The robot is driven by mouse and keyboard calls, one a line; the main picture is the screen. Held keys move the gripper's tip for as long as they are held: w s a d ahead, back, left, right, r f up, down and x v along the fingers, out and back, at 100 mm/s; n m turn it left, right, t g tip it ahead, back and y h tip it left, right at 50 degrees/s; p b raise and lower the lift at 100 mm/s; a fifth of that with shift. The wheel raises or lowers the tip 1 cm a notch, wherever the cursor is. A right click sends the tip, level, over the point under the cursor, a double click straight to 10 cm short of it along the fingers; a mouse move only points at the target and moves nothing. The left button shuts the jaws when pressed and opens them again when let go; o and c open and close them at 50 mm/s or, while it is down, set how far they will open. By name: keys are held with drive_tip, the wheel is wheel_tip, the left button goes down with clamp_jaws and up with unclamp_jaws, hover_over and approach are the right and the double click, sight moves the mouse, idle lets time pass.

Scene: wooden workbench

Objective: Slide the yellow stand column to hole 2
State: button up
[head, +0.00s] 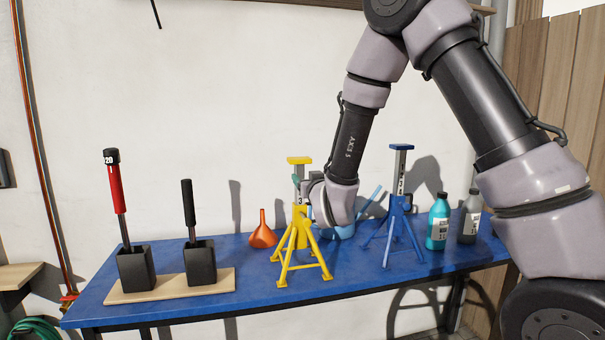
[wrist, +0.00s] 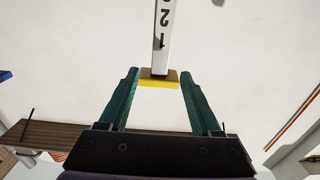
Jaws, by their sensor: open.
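The yellow stand (head: 303,238) stands on the blue bench top, left of the blue stand. Its column rises from the legs to a flat yellow head (head: 299,160). In the wrist view the column (wrist: 163,30) shows a pale face with the numbers 1 and 2 upside down, and the yellow head (wrist: 159,84) lies between my fingertips. My gripper (wrist: 160,73) is open, its green fingers on either side of the head; I cannot tell whether they touch it. In the head view my gripper (head: 297,184) is at the column, below the head. The column's lower part is partly hidden.
The blue stand (head: 401,205) is close on the right, with a teal bottle (head: 437,225) and grey bottle (head: 469,218) beyond. An orange funnel (head: 263,233) is just left. Two black holders stand on a wooden board (head: 170,287) farther left. The front edge is clear.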

sight(300, 172)
drive_tip(key=x, duration=0.7)
clamp_jaws()
idle(1.3)
